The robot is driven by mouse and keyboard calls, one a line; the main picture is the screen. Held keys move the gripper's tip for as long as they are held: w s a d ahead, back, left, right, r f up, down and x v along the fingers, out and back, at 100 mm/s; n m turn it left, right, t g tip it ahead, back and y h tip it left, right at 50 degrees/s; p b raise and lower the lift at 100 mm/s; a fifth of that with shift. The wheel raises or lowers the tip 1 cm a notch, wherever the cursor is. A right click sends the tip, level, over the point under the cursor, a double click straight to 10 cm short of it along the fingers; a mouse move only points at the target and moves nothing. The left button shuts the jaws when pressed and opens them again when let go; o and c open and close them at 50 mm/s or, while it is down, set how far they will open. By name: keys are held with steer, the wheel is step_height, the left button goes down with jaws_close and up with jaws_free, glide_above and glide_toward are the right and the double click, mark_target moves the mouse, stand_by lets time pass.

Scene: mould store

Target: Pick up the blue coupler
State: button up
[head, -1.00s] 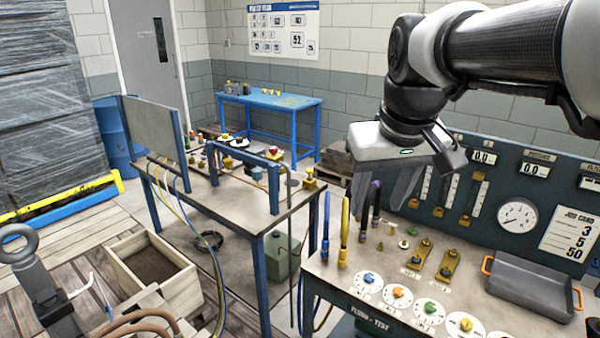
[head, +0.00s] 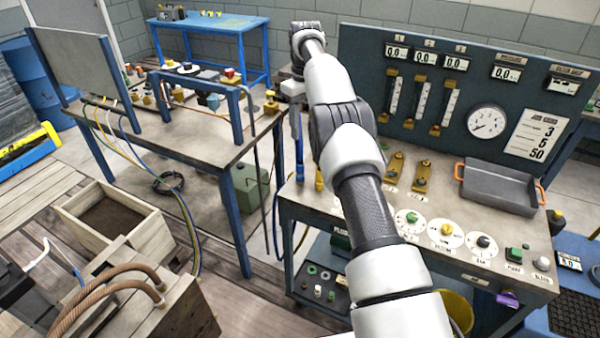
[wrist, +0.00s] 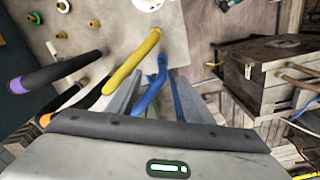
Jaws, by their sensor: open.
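The blue coupler (wrist: 162,64) is the end of a blue hose at the left edge of the test bench. In the wrist view it lies between and just beyond my gripper's fingertips (wrist: 155,77), which are open, with the blue hose running back between the fingers. I see no contact on either side. In the head view the blue hose and coupler (head: 299,172) stand upright left of my arm. My gripper's pale body (head: 292,88) shows above them; its fingers are hard to make out there.
A yellow hose (wrist: 133,66) stands close left of the blue one. A purple-ended black hose (wrist: 55,71) is farther left. The test bench (head: 320,200) carries dials and a grey tray (head: 500,186). A blue-legged table (head: 180,143) stands to the left.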

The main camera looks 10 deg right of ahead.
steer(key=b, duration=0.5)
glide_toward(300, 170)
steer(key=f, duration=0.3)
steer(key=w+d+f, duration=0.1)
steer(key=f, duration=0.1)
steer(key=shift+d+f, duration=0.1)
steer(key=shift+f, duration=0.25)
steer(key=shift+w+a+f, duration=0.1)
steer(key=shift+a+f, duration=0.15)
steer(key=shift+f, duration=1.1)
steer(key=shift+w+a+f, duration=0.1)
steer(key=shift+a+f, duration=0.1)
steer(key=shift+f, duration=1.15)
jaws_close()
steer(key=shift+r, duration=0.1)
step_height(300, 170, up, 10)
steer(key=shift+f+p, duration=0.1)
steer(key=shift+p, duration=0.75)
